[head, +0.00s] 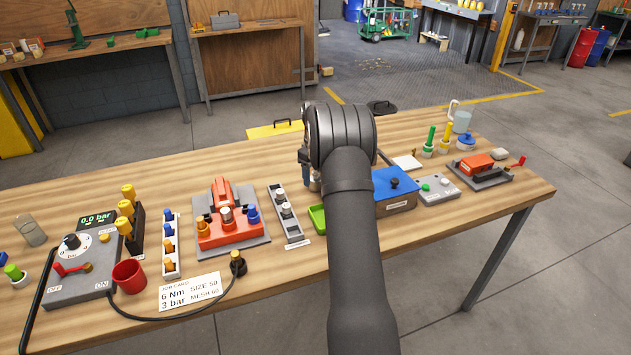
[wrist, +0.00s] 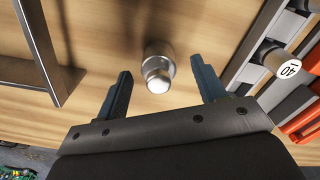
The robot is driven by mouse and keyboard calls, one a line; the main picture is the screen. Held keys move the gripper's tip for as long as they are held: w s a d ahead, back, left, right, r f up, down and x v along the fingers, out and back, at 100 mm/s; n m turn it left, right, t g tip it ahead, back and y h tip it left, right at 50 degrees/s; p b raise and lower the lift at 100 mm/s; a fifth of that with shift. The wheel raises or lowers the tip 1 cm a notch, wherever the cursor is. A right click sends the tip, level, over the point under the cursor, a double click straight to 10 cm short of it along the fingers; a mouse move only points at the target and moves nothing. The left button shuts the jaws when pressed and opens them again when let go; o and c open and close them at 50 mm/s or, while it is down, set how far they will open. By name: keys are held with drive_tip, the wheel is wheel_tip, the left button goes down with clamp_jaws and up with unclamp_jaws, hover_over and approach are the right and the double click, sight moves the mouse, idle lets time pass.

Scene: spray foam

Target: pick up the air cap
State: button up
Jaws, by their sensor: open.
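A short silver cylinder with a narrower, bright rounded top (wrist: 158,68), which looks like the air cap, stands on the wooden table. In the wrist view it lies between the two dark blue fingers of my gripper (wrist: 162,86), with a gap on each side. The fingers are apart and hold nothing. In the head view my gripper (head: 306,172) points down over the middle of the table, and my arm hides most of it. Only a little of the silver piece shows behind it.
A grey rack (head: 289,216) with pale-topped pieces, one marked 40 (wrist: 283,64), stands to one side. Beyond it is an orange fixture (head: 229,236). A dark frame (wrist: 40,50) lies left in the wrist view.

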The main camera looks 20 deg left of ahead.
wheel_tip(320, 180, down, 3)
drive_tip(key=shift+w+f, duration=0.1)
drive_tip(key=c, duration=1)
drive_tip(key=shift+c, duration=0.2)
drive_tip(key=shift+r, duration=0.2)
